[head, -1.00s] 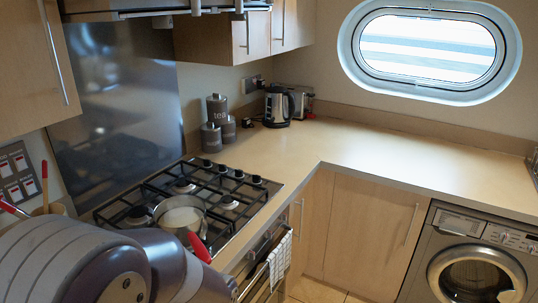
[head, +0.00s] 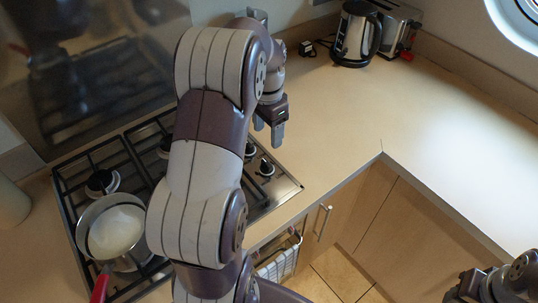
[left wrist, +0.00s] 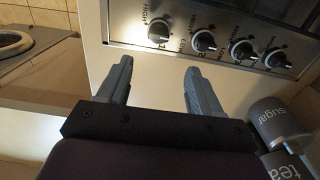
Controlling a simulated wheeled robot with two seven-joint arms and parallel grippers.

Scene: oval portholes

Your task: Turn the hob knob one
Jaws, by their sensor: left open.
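The hob (head: 285,190) is a steel plate with black grates. One of its knobs (head: 266,168) shows just in front of my left gripper (head: 268,130); others are partly hidden by my arm. In the left wrist view a row of several black knobs runs along the steel panel, and the leftmost knob (left wrist: 158,32) sits under a "HIGH" mark. My left gripper (left wrist: 160,75) is open and empty, its fingers pointing towards that knob but apart from it.
A pan (head: 115,230) with white contents and a red handle stands on the hob's left. A kettle (head: 357,35) and a toaster (head: 398,30) stand at the back. Sugar (left wrist: 280,122) and tea (left wrist: 290,168) canisters are beside my left gripper. The right worktop is clear.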

